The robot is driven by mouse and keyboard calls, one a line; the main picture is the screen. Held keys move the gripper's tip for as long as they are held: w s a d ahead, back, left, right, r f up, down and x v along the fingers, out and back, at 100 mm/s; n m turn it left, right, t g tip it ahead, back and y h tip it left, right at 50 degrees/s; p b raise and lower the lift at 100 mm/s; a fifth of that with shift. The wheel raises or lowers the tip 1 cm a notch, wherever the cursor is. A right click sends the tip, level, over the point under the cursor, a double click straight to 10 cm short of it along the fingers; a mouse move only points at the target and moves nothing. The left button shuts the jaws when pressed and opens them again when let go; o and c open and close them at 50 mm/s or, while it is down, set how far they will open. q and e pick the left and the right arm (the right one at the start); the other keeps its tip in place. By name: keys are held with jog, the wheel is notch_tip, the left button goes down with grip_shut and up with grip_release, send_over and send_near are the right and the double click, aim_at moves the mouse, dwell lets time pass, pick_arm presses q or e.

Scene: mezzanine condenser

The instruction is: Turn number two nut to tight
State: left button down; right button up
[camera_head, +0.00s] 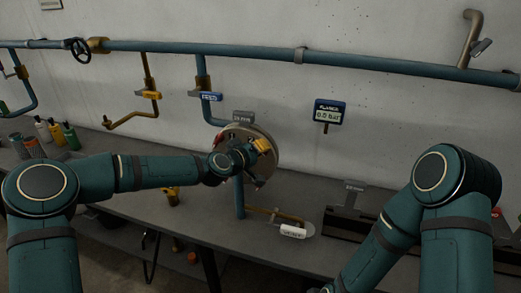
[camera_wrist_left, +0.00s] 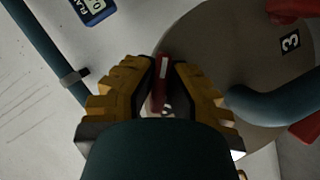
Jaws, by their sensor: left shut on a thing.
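The round grey-brown flange (camera_head: 268,161) stands on a blue pipe at the middle of the head view, largely covered by my left arm. In the left wrist view the flange (camera_wrist_left: 225,50) fills the right side, with a "3" label and red nuts (camera_wrist_left: 292,8) near its rim. My left gripper (camera_wrist_left: 165,68) is shut on a red nut (camera_wrist_left: 165,72) at the flange's edge; it also shows in the head view (camera_head: 262,147). I cannot read a number for the held nut. My right arm enters at the right, its gripper outside the picture.
A pressure display (camera_head: 329,113) reading 0.0 bar is on the wall right of the flange. A blue pipe (camera_head: 240,49) runs along the wall. Bottles (camera_head: 57,131) stand at the bench's left. A brass lever with a white tag (camera_head: 293,231) sits right of the flange's post.

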pick_arm(q)
jog(key=shift+r, duration=0.1)
jog(key=m+y, duration=0.1)
jog(key=m, duration=0.2)
jog(key=shift+d+r+y, duration=0.1)
jog(key=shift+d+y, duration=0.05)
jog(key=shift+y, duration=0.15)
jog(key=shift+m+y+p, duration=0.6)
jog(key=shift+m+y, duration=0.3)
jog(key=shift+m, duration=0.3)
jog(key=shift+m+y+p, duration=0.6)
jog(key=shift+m+p, duration=0.05)
jog(key=shift+m, duration=0.25)
jog(key=shift+m+t+y+p, duration=0.4)
jog(key=shift+m+y+p, duration=0.25)
jog(key=shift+m, duration=0.25)
jog(key=shift+w+a+m+t+y+p, duration=0.15)
jog(key=shift+m+t+y+p, duration=0.25)
jog(key=shift+m+y+p, duration=0.55)
jog(key=shift+m, duration=0.35)
